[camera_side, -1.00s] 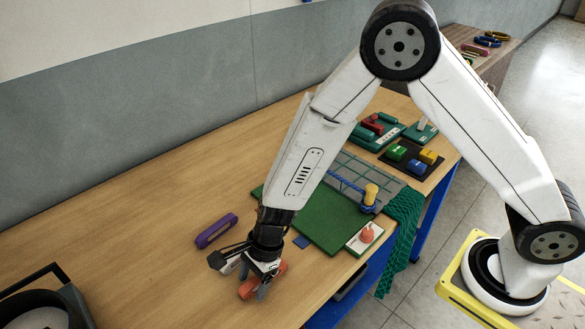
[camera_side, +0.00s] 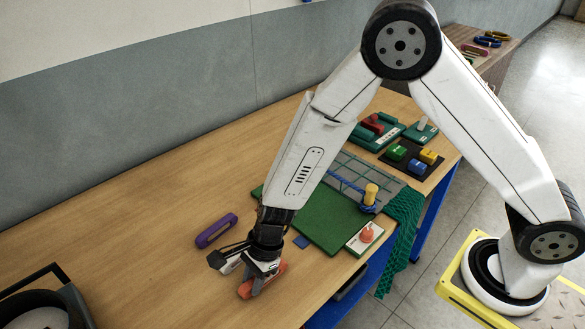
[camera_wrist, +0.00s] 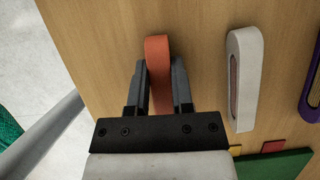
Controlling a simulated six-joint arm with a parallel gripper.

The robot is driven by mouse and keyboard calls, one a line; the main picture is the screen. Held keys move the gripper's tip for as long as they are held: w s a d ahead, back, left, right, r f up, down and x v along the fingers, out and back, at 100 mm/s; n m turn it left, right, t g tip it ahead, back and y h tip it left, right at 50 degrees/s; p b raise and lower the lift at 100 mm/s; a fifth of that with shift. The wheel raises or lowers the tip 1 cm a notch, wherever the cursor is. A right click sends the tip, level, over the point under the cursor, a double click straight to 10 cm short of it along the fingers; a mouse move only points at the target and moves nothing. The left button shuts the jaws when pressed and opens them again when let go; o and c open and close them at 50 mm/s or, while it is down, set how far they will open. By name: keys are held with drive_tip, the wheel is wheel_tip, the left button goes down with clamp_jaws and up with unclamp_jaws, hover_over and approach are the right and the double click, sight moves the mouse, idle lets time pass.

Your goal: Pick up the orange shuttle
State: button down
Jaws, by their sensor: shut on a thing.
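The orange shuttle (camera_side: 246,290) lies on the wooden table near its front edge, partly hidden by my gripper (camera_side: 258,288) in the side view. In the wrist view the orange shuttle (camera_wrist: 158,52) stands between the two dark fingers of my gripper (camera_wrist: 160,75). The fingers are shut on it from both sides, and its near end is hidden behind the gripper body. I cannot tell any gap between the shuttle and the table.
A white shuttle (camera_wrist: 243,80) lies close to the right in the wrist view. Beyond it is a purple shuttle (camera_side: 216,231). A green mat (camera_side: 325,228) with netting lies to the right in the side view. A dark container (camera_side: 40,305) stands at lower left.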

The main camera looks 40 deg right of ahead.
drive_tip(key=shift+r, duration=1.1)
drive_tip(key=s+d+r, duration=0.6)
drive_tip(key=s+r, duration=0.4)
drive_tip(key=s, duration=0.2)
drive_tip(key=shift+s+d+r, duration=0.2)
drive_tip(key=shift+d+r, duration=0.05)
drive_tip(key=shift+r, duration=0.1)
drive_tip(key=shift+w, duration=0.1)
